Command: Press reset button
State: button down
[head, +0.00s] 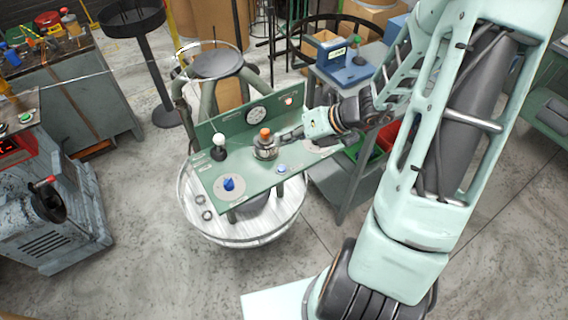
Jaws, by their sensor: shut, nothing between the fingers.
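A green control panel (248,178) stands in the middle of the head view. It carries a small blue button (281,169) near its front right edge, a blue knob (229,184) on a round plate, and an orange-topped part (265,133) on a metal base. The labels are too small to read, so I cannot tell which one is the reset button. My gripper (285,138) comes in from the right, its fingers shut and empty. Its tips are just right of the orange-topped part in the picture; I cannot tell whether they touch it. The gripper is above and behind the small blue button.
A white-knobbed lever (219,145) stands at the panel's left. A gauge (256,115) and a red light (288,101) are on its upright back. A round white base (245,232) lies below. A cart with a blue box (345,72) stands behind right. Open floor lies in front.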

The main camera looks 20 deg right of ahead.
aim_at(284, 168)
jog(key=shift+f, duration=0.15)
notch_tip(284, 168, down, 9)
jog(key=b, duration=0.8)
jog(key=shift+r, duration=0.2)
jog(key=shift+f, duration=0.15)
dwell(1.0)
jog(key=shift+f+b, duration=0.3)
jog(key=shift+b, duration=0.1)
jog(key=shift+f+b, duration=0.3)
jog(key=shift+f, duration=0.05)
dwell(0.5)
jog(key=shift+r, duration=0.1)
jog(key=shift+r+p, duration=0.7)
jog(key=shift+p, duration=0.15)
jog(key=shift+r, duration=0.1)
notch_tip(284, 168, up, 5)
jog(key=p, duration=0.4)
jog(key=shift+p, duration=0.35)
